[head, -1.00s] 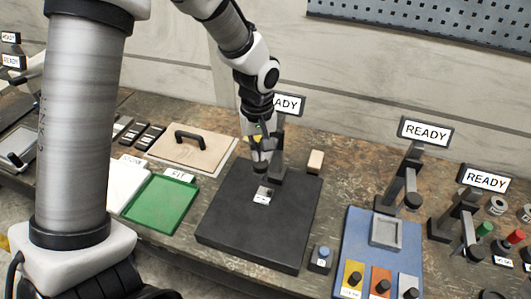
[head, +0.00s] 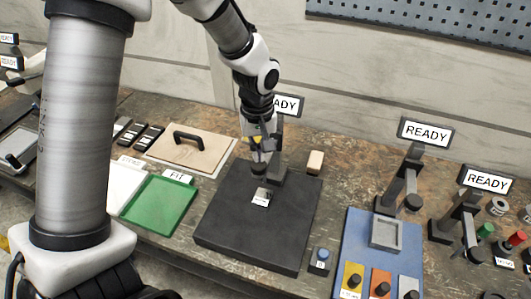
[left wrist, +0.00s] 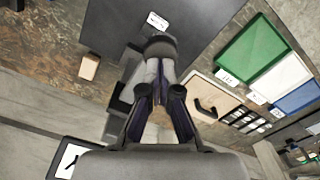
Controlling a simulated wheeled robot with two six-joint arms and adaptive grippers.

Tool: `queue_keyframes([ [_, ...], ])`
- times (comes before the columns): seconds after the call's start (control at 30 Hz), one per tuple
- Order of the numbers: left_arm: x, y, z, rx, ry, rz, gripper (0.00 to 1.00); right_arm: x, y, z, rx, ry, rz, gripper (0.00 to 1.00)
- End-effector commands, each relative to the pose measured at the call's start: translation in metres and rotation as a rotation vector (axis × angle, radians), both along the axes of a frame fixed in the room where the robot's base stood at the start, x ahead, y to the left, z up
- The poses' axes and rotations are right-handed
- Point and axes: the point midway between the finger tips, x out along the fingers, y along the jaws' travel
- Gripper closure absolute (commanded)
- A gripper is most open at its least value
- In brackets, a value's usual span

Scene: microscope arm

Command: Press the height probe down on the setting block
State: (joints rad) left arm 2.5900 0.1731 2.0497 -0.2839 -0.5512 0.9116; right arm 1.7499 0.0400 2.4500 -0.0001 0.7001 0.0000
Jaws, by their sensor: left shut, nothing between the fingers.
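The setting block (head: 264,191) is a small grey block with a white label in front, on the black plate (head: 250,238). The height probe's dark round head (head: 259,168) hangs above and behind the block, apparently with a gap between them. It also shows in the left wrist view (left wrist: 160,47), with the label beyond it. My left gripper (head: 259,152) is shut and empty, pointing down at the top of the probe. It partly hides the probe and its stand (head: 278,170). Whether the fingertips touch the probe, I cannot tell. My right gripper is not in view.
A small button box (head: 320,260) stands at the plate's right corner, and a tan block (head: 315,162) behind it. A green tray (head: 160,205) lies to the left. A blue fixture (head: 375,262) with several coloured pads stands to the right. The plate's front half is bare.

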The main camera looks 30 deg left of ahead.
Motion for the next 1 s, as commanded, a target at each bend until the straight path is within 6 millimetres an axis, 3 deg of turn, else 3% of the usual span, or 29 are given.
queue_keyframes([
  [1.0, -0.001, 0.0, -0.053, -0.001, 0.002, 0.0, 1.0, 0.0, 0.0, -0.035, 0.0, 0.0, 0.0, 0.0],
])
